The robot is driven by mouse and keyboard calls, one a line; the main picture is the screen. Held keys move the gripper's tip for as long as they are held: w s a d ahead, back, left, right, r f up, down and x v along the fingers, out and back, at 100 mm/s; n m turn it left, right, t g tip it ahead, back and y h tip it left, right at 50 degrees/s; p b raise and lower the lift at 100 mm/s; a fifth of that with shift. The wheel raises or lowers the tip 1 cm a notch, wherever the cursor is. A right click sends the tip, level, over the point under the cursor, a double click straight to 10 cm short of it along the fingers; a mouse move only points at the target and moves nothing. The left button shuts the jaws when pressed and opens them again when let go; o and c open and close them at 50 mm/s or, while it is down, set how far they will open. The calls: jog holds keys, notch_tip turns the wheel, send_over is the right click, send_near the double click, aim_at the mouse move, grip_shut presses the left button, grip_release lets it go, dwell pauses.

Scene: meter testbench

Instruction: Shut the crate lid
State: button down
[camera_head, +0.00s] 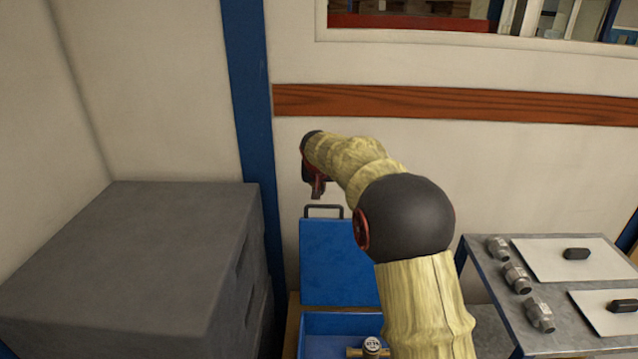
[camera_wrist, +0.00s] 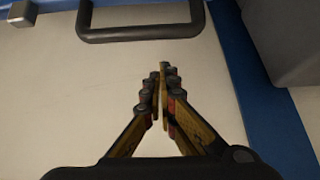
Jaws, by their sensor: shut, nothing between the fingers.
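The blue crate (camera_head: 312,325) stands behind my arm, with its blue lid (camera_head: 328,262) raised upright at the back. A dark handle (camera_head: 323,208) sits on the lid's top edge. In the wrist view the handle (camera_wrist: 140,37) crosses the top, with part of the blue lid (camera_wrist: 120,3) beyond it. My gripper (camera_head: 317,190) is above the handle in the head view. In the wrist view its fingers (camera_wrist: 166,72) are shut and empty, pointing toward the handle and apart from it in the picture. My arm hides the right side of the lid and crate.
A brass meter (camera_head: 371,346) is at the crate's front. A large grey box (camera_head: 130,265) stands to the left. A metal table (camera_head: 490,270) with several fittings and white plates is at right. A blue post (camera_head: 250,100) and pale wall stand behind.

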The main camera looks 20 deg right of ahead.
jog(key=s, duration=0.1)
jog(key=s+a, duration=0.1)
jog(key=s, duration=0.1)
jog(key=shift+s+a, duration=0.2)
jog(key=shift+a, duration=0.15)
jog(key=shift+s+r, duration=0.1)
